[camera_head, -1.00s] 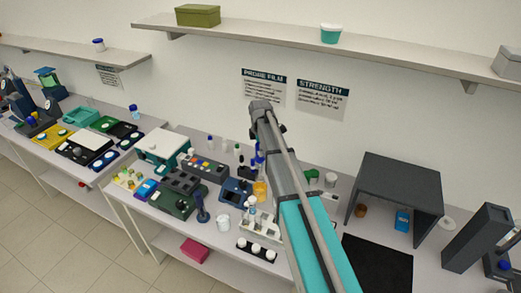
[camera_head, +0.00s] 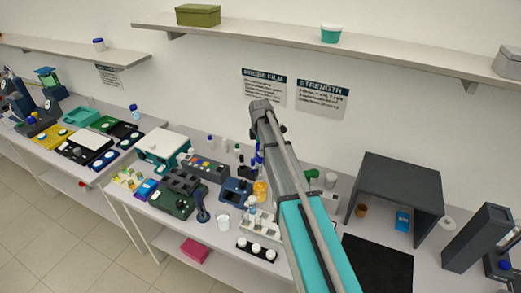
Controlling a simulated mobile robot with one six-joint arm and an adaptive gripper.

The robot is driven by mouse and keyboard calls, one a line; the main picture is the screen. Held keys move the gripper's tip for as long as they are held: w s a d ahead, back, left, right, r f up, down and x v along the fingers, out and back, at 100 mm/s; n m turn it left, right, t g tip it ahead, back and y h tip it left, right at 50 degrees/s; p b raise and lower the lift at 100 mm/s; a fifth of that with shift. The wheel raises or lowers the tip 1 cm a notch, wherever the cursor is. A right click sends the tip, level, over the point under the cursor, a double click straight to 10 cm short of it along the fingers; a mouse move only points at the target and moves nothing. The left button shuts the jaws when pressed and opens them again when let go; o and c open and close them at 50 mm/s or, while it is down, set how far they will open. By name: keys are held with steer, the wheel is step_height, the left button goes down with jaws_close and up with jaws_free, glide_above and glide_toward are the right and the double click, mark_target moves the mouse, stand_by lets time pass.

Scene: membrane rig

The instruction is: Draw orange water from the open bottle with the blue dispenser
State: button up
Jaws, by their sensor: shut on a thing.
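The open bottle of orange water (camera_head: 260,190) stands on the bench in the middle of the view, just left of my arm. The blue dispenser (camera_head: 259,158) shows as a narrow blue upright shape directly above the bottle. My gripper (camera_head: 249,172) shows only as a small dark shape beside the dispenser and is shut on it. My arm hides much of this area. Whether the dispenser's tip is inside the bottle or only above it, and the liquid level, are too small to tell.
A white rack with vials (camera_head: 262,228), a white cup (camera_head: 223,220) and a dark blue device (camera_head: 236,190) crowd the bottle. A grey hood (camera_head: 400,175) stands at right beside a black mat (camera_head: 378,265). A wall shelf (camera_head: 400,58) runs above.

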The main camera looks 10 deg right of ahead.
mark_target(260, 172)
steer(key=shift+f+b, duration=4.55)
steer(key=shift+f, duration=0.05)
steer(key=o, duration=0.3)
jaws_close()
steer(key=shift+f, duration=0.1)
steer(key=shift+f+b, duration=1.4)
steer(key=shift+b, duration=0.05)
steer(key=shift+r+p, duration=0.65)
steer(key=shift+r, duration=0.05)
step_height(260, 172, up, 10)
steer(key=p, duration=0.9)
steer(key=shift+f+p, duration=0.1)
steer(key=shift+p, duration=0.3)
